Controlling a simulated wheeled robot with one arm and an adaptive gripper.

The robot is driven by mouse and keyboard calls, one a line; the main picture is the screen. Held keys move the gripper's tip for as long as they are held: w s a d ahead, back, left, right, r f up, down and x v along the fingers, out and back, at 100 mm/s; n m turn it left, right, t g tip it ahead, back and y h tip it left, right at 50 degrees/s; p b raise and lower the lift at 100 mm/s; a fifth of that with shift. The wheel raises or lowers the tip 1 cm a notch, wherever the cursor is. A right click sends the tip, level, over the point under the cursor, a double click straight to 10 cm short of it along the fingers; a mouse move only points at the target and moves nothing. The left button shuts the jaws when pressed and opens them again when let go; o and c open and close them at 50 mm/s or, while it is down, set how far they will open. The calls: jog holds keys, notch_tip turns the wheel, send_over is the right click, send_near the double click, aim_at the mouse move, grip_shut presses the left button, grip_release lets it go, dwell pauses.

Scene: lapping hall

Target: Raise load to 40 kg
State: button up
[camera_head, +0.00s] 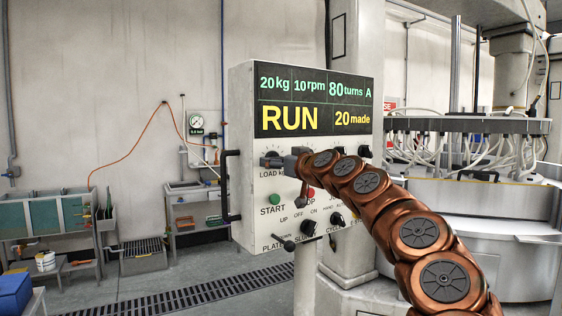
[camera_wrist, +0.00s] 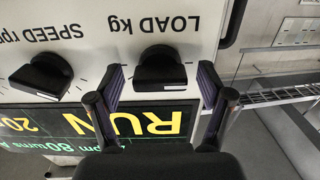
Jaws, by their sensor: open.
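The control panel (camera_head: 240,110) has a display (camera_head: 312,103) reading 20 kg, 10 rpm, 80 turns A, RUN and 20 made. The black LOAD kg knob (camera_wrist: 160,70) shows upside down in the wrist view, with a pale pointer mark on its edge. My gripper (camera_wrist: 161,78) is open, with one finger on each side of this knob; I cannot tell whether either finger touches it. In the head view my gripper (camera_head: 276,160) is at the panel just above the LOAD label and hides most of the knob.
The SPEED rpm knob (camera_wrist: 41,77) is close beside one finger. Below in the head view are a green START button (camera_head: 274,199), a partly covered red button (camera_head: 310,193) and a lever (camera_head: 289,244). A black handle (camera_head: 230,186) stands out at the panel's left edge.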

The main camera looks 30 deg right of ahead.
jog(key=c, duration=1.1)
jog(key=shift+s+d, duration=0.15)
jog(key=shift+d, duration=0.2)
jog(key=shift+c, duration=0.3)
jog(key=shift+a+m, duration=0.25)
jog(key=shift+m, duration=0.05)
jog(key=m+b, duration=0.1)
jog(key=m, duration=0.6)
jog(key=shift+a+r+m, duration=0.1)
jog(key=shift+a+m, duration=0.05)
jog(key=shift+m, duration=0.25)
jog(key=shift+m+p, duration=0.75)
jog(key=shift+m, duration=0.95)
